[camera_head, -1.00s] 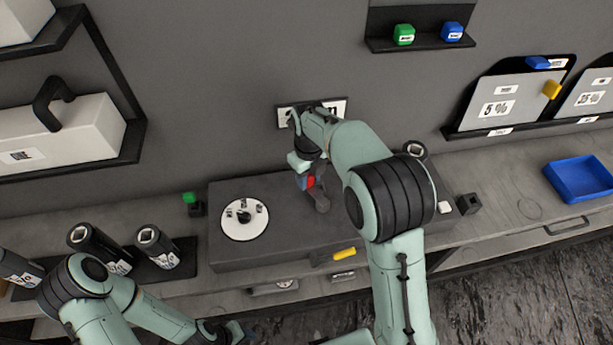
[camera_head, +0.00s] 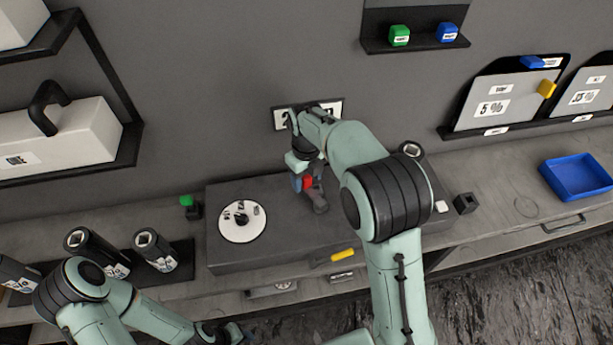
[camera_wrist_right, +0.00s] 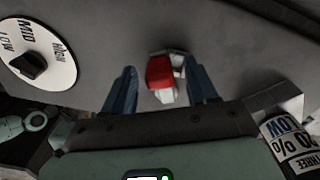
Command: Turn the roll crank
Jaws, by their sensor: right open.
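The crank shows as a red handle (camera_head: 308,183) on a dark grey arm (camera_head: 319,201), on top of a long dark grey box (camera_head: 225,262). In the right wrist view the red handle (camera_wrist_right: 160,72) lies between the two blue fingers of my open right gripper (camera_wrist_right: 161,88), with gaps on both sides. In the head view my right gripper (camera_head: 301,181) is down at the handle, and the wrist hides part of the crank. My left gripper (camera_head: 228,333) is low at the bottom edge, and its jaws are unclear.
A white dial (camera_head: 242,232) with a black knob sits at the box's left end. Dark rolls (camera_head: 155,249) stand at left. A yellow item (camera_head: 343,255) is at the box's front. A blue tray (camera_head: 577,177) lies at right. A wall sign (camera_head: 281,119) is close behind my right wrist.

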